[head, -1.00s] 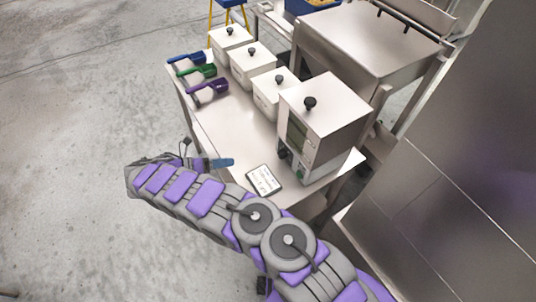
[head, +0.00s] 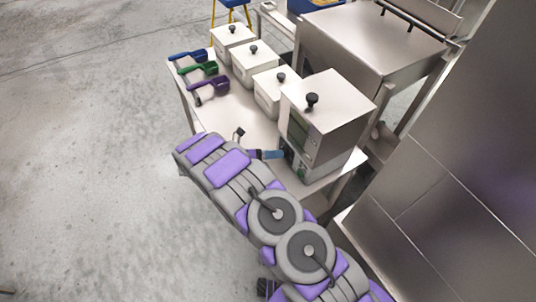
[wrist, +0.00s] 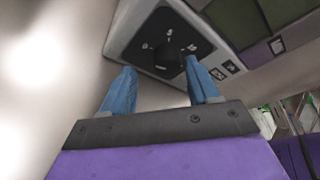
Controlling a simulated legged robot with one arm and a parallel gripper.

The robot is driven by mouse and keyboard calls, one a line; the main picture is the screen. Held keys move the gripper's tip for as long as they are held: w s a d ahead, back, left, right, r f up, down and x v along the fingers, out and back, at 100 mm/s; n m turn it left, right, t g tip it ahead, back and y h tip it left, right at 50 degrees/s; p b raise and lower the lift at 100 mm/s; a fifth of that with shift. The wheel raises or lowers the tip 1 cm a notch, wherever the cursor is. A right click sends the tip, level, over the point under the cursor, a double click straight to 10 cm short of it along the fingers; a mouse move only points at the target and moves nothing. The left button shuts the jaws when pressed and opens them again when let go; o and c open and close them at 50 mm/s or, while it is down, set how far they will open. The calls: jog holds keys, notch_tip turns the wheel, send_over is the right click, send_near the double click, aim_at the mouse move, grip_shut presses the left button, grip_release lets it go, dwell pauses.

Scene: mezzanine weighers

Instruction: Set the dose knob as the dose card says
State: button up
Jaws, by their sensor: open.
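The weigher (head: 336,108) is a pale box with a black lid knob, standing at the near right end of the steel table. In the wrist view its dark dial plate (wrist: 188,24) has small white marks around the black dose knob (wrist: 165,60). My gripper (wrist: 160,82) is open, its blue fingers apart, one on each side below the knob. The knob lies just beyond the fingertips; I cannot tell whether they touch it, nor where it points. In the head view my gripper (head: 268,154) is at the weigher's lower front. The dose card is hidden behind my arm.
Several pale lidded bins (head: 232,40) line the table (head: 235,115). Blue (head: 187,56), green (head: 198,69) and purple (head: 208,88) scoops lie at its left. A larger steel cabinet (head: 370,45) stands behind. The floor on the left is clear.

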jog(key=d, duration=0.3)
jog(key=shift+d+r, duration=0.25)
jog(key=shift+r, duration=0.15)
jog(key=shift+w+a+f, duration=0.1)
jog(key=shift+a+f, duration=0.1)
jog(key=shift+a, duration=0.3)
jog(key=shift+w+a+f, duration=0.1)
jog(key=shift+a+f, duration=0.1)
jog(key=shift+a, duration=0.25)
jog(key=shift+c, duration=1)
jog(key=shift+a, duration=0.2)
jog(key=shift+c, duration=0.8)
jog(key=shift+s+d+r, duration=0.1)
jog(key=shift+r, duration=0.05)
jog(key=shift+c, duration=0.8)
jog(key=shift+d, duration=0.35)
jog(key=c, duration=0.3)
jog(key=shift+c, duration=0.7)
jog(key=shift+a, duration=0.1)
jog(key=shift+c, duration=0.3)
